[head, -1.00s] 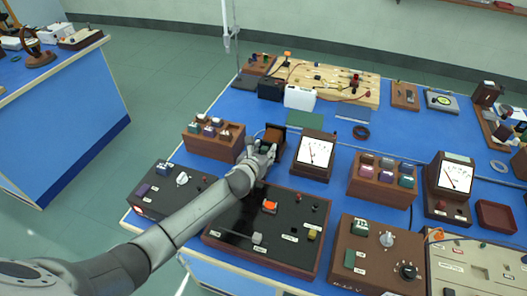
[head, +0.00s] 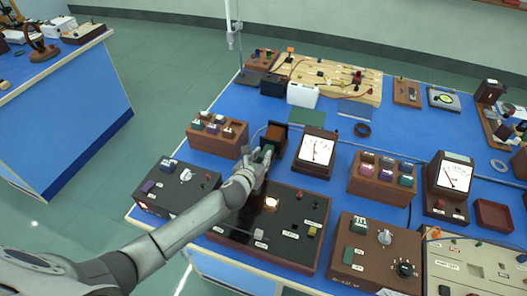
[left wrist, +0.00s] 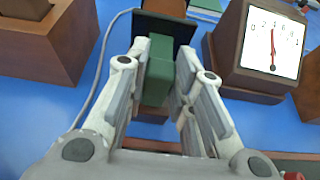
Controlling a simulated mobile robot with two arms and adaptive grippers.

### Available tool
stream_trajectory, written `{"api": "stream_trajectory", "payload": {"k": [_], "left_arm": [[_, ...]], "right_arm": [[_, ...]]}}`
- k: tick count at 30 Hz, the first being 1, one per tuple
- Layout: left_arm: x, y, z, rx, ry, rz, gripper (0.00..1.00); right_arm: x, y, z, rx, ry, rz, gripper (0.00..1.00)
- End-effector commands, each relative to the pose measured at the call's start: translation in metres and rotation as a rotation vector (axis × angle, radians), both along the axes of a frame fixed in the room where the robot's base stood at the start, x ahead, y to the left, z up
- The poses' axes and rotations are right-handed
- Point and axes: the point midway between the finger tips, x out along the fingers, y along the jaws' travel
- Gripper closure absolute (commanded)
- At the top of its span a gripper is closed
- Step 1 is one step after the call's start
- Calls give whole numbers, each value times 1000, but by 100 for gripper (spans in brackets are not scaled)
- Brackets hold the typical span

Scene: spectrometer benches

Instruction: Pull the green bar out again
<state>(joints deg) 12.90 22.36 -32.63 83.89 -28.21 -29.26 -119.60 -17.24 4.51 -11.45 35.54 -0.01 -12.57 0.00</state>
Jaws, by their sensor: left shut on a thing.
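My left gripper (head: 264,156) reaches over the dark panel to a small dark-framed brown coil block (head: 276,134) on the blue bench. In the left wrist view the gripper (left wrist: 165,95) is shut on the green bar (left wrist: 159,75), with a finger on each side. The bar lies lengthwise between the fingers and points at the dark square frame (left wrist: 183,24). Green also shows at the frame's opening; I cannot tell how much of the bar is inside. The lamp (head: 271,203) on the panel glows bright. My right gripper is not in view.
A white-faced meter (head: 317,151) stands close right of the coil block. A brown block with several coloured pieces (head: 217,135) stands to the left. The black-topped panel (head: 291,228) lies in front. A thin wire (left wrist: 93,75) runs left of the gripper. Blue bench shows between them.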

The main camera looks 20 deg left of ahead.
Motion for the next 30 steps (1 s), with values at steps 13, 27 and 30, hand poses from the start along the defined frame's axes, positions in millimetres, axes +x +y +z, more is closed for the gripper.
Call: {"api": "stream_trajectory", "payload": {"k": [13,27,30], "left_arm": [[-1,0,-4,1,6,0,55],[-11,1,1,2,4,-1,55],[-23,1,6,1,5,-3,55]], "right_arm": [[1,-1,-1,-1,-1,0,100],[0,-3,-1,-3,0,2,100],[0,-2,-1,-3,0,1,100]]}}
